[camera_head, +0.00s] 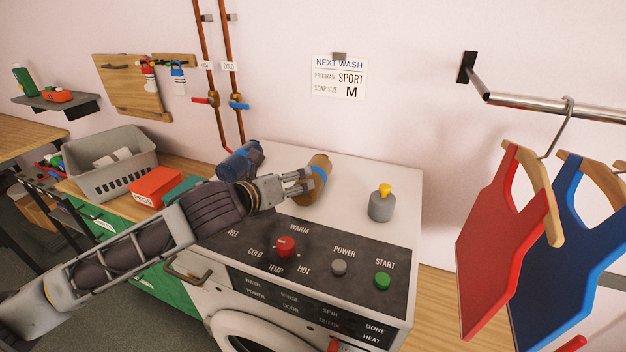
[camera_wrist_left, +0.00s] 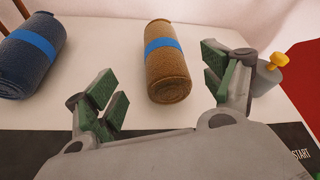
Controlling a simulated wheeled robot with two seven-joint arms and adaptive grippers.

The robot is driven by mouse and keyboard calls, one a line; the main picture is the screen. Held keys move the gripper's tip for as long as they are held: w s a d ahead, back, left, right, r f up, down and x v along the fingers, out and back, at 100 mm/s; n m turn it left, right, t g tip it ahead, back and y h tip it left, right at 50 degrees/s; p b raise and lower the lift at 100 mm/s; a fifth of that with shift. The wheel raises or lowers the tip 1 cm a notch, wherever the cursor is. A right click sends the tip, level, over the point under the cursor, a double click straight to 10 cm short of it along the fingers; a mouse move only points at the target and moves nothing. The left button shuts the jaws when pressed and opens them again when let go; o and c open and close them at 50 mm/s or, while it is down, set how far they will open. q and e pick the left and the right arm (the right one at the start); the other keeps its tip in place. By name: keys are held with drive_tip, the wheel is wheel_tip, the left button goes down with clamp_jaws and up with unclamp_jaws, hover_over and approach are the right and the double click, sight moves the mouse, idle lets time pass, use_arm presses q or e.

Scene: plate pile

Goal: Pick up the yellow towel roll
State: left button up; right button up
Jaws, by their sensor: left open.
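The yellow-brown towel roll (camera_head: 314,178) with a blue band lies on top of the white washing machine (camera_head: 350,160). It also shows in the left wrist view (camera_wrist_left: 166,66), lying between and just beyond the spread fingers. My left gripper (camera_head: 300,184) is open, with its fingertips close to the roll in the head view. The same gripper (camera_wrist_left: 160,92) shows green finger pads in the wrist view, with nothing between them. Whether a finger touches the roll cannot be told. My right gripper is not in view.
A blue towel roll (camera_head: 238,160) lies to the left, near my left gripper. A grey basket (camera_head: 110,162) and a red box (camera_head: 155,186) are farther left. The machine top behind the roll is clear.

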sight(299, 181)
use_arm(q)
drive_tip(key=shift+x, duration=2.7)
drive_tip(key=shift+x, duration=2.55)
drive_tip(key=shift+s+d, duration=0.1)
drive_tip(key=shift+d, duration=0.05)
drive_tip(key=shift+c, duration=0.4)
drive_tip(key=c, duration=1)
drive_tip(key=shift+c, duration=0.7)
drive_tip(key=shift+r, duration=0.2)
